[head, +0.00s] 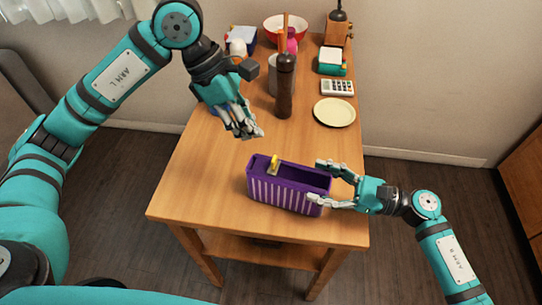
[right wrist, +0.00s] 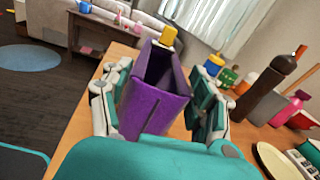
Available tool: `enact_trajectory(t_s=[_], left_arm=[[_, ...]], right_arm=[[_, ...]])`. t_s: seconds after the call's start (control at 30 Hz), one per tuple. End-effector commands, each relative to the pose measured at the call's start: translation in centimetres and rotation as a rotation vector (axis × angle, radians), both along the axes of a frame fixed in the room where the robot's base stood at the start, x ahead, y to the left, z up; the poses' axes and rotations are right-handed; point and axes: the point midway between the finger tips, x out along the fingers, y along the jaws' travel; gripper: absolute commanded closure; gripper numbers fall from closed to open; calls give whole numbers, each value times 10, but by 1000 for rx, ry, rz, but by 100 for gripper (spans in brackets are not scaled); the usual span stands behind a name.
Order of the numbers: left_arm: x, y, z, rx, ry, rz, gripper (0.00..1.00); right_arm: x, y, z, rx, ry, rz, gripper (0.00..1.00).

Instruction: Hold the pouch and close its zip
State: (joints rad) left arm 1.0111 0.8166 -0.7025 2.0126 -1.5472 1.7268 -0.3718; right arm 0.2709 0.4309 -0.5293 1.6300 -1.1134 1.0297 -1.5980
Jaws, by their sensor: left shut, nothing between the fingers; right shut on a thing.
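The purple pouch (head: 285,194) with white stripes stands upright near the front of the wooden table in the head view. Its top is open, and a yellow zip pull (head: 273,164) sits at its left end. My right gripper (head: 318,182) is shut on the pouch's right end, one finger on each long side. In the right wrist view the pouch (right wrist: 150,108) is between the fingers, with the zip pull (right wrist: 168,36) at its far end. My left gripper (head: 250,132) is shut and empty, above the table behind the pouch and apart from the zip pull.
A dark pepper mill (head: 285,88), a cream plate (head: 334,112), a calculator (head: 338,87) and a red-rimmed bowl (head: 298,24) stand toward the back. The wooden table (head: 195,190) is clear left of the pouch and along its front edge.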

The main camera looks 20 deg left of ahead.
Motion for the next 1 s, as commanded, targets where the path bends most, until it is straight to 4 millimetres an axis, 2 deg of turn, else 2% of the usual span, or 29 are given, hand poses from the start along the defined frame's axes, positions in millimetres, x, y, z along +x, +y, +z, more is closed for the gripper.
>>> enact_trajectory(t_s=[0.03, 0.23, 0.43, 0.8, 1.0], left_arm=[[2, 9, -7, -46, 21, -21, 100], [10, 41, -20, -244, 10, -125, 100], [15, 61, -24, -344, -37, -170, 100], [16, 62, -24, -355, -47, -178, 100], [14, 48, -38, -357, -44, -180, 100]], right_arm=[[0, 0, -1, -1, 0, 0, 76], [0, 0, 0, -1, 0, 0, 76], [0, 0, -1, -1, 0, 0, 76], [0, 0, -1, -1, 0, 0, 76], [0, 0, -1, -1, 0, 0, 76]])
